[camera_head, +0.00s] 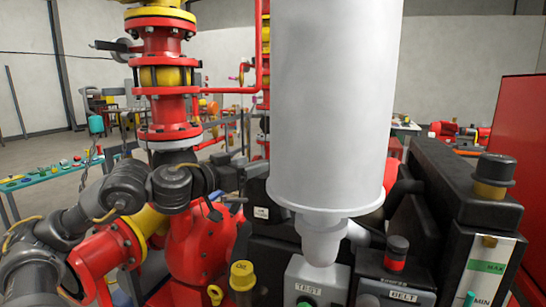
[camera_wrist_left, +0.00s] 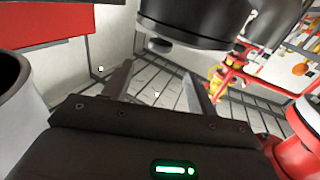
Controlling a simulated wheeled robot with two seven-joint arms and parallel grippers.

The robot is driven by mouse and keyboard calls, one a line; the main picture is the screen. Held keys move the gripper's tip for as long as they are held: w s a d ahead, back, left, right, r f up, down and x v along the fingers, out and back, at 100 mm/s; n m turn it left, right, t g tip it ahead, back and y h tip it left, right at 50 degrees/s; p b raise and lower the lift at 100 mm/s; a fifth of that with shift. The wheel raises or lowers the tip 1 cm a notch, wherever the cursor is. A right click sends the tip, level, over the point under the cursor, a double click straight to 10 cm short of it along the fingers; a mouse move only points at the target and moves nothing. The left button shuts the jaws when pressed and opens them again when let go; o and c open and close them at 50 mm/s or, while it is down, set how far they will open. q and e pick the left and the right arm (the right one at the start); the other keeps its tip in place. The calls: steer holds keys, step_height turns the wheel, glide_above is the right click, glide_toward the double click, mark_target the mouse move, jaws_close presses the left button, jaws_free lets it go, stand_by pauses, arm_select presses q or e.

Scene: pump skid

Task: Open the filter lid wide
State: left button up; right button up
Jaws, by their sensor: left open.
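My left gripper (camera_head: 245,172) reaches in from the left, just left of the big white cylinder. In the left wrist view the left gripper (camera_wrist_left: 158,88) has its two fingers spread apart with nothing between them. A dark round housing (camera_wrist_left: 185,22) with a rim and a small tab hangs just beyond the fingertips, apart from them. In the head view a dark rounded part (camera_head: 262,200) with a small white label sits below the gripper, partly behind the white cylinder. I cannot tell for certain which part is the filter lid or how far it stands open. My right gripper is out of view.
The white cylinder (camera_head: 335,95) blocks the middle of the head view. A red flanged pipe (camera_head: 165,77) and red pump casing (camera_head: 200,248) stand close to my left arm. A TEST box (camera_head: 318,280), a BELT button box (camera_head: 396,275) and a dark tank (camera_head: 450,185) stand right.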

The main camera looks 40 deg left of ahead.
arm_select(q)
steer(key=w+p, duration=0.4)
steer(key=w, duration=0.1)
steer(key=shift+r, duration=0.35)
steer(key=w+p, duration=0.2)
steer(key=w, duration=0.2)
steer(key=shift+w+d+f+p, duration=0.1)
steer(key=shift+d+f+p, duration=0.2)
steer(key=shift+f+p, duration=0.1)
steer(key=shift+w, duration=0.4)
steer(key=shift+f, duration=0.1)
steer(key=shift+c, duration=0.5)
